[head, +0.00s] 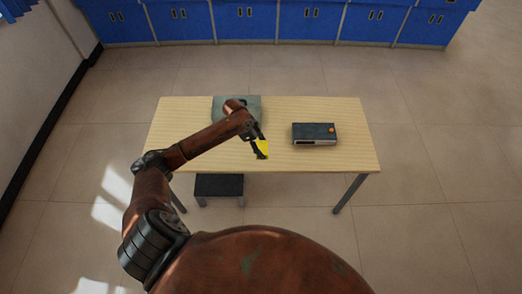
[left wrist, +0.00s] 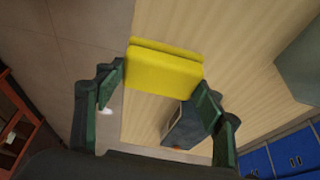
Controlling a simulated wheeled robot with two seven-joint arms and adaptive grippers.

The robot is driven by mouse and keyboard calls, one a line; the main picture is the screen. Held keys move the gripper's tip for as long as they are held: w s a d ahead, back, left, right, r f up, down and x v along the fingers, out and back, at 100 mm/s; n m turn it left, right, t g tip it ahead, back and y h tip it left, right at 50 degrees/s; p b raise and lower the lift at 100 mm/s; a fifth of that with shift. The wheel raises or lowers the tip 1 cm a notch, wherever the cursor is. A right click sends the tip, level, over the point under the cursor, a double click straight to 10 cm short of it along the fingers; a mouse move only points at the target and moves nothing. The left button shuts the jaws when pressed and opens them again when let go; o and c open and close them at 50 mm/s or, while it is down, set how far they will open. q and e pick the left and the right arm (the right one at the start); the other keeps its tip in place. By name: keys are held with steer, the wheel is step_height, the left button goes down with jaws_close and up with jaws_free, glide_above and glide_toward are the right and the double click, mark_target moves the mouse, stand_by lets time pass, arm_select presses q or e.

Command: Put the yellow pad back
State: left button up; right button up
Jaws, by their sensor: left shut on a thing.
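The yellow pad (head: 263,149) is between the fingers of my left gripper (head: 257,144), over the front middle of the wooden table. The left wrist view shows the yellow pad (left wrist: 163,66) spanning between the fingertips of my left gripper (left wrist: 161,86), which is shut on it. Whether the pad touches the table is hard to tell. My right gripper is in neither view.
A dark box with an orange spot (head: 318,132) stands on the table (head: 350,160), right of my left gripper. A grey-green object (head: 252,103) lies at the back, partly hidden by my arm. A dark stool (head: 219,184) stands by the table's front. Blue cabinets (head: 300,22) line the wall.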

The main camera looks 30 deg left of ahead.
mark_target(261, 145)
arm_select(q)
steer(key=w+f, duration=0.1)
steer(key=w+a+f, duration=0.1)
steer(key=f, duration=0.1)
steer(key=w+a+f, duration=0.1)
steer(key=shift+f+b, duration=0.4)
steer(key=shift+a+f, duration=0.1)
steer(key=shift+f, duration=1.5)
steer(key=o, duration=1.1)
steer(key=p+v, duration=0.1)
steer(key=v, duration=1.1)
